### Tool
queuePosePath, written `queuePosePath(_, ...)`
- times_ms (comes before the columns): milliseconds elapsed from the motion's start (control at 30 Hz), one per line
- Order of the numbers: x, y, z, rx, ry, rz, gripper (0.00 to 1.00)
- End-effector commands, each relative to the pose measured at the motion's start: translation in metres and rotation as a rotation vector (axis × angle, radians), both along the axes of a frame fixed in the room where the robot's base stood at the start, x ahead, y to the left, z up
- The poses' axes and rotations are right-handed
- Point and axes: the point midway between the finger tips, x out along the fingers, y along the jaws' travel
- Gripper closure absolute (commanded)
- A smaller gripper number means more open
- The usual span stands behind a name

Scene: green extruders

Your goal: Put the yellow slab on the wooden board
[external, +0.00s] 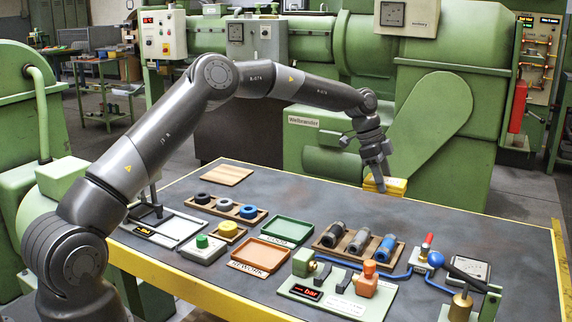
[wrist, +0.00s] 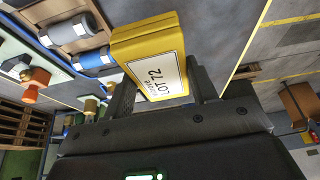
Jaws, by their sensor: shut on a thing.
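The yellow slab (external: 386,186) is at the far right part of the table in the external view, below my gripper (external: 376,173). In the wrist view the yellow slab (wrist: 150,52) is between the fingers of my gripper (wrist: 165,95), and its white label reads "LOT 72". My gripper is shut on it. Whether the slab touches the table is hard to tell. The wooden board (external: 227,175) lies bare and flat at the back left of the table, well to the left of my gripper.
Between them the back of the table (external: 300,200) is clear. Nearer the front are a rack of dark and blue cylinders (external: 358,243), a rack of rings (external: 224,206), a green tray (external: 287,230), an orange tray (external: 261,253) and a gauge fixture (external: 340,285). Green machines stand behind.

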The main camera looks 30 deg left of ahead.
Motion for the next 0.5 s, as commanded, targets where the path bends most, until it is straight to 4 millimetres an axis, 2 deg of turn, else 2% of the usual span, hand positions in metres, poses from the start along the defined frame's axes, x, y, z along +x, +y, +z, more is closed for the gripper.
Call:
queuePosePath(167,-0.002,0.0,0.003,-0.001,-0.001,0.01,0.77)
queuePosePath(267,0.003,0.016,0.002,0.0,-0.001,0.062,0.77)
queuePosePath(367,0.013,0.049,0.001,0.002,-0.003,0.176,0.77)
queuePosePath(500,0.028,0.119,0.0,0.002,-0.004,0.414,0.77)
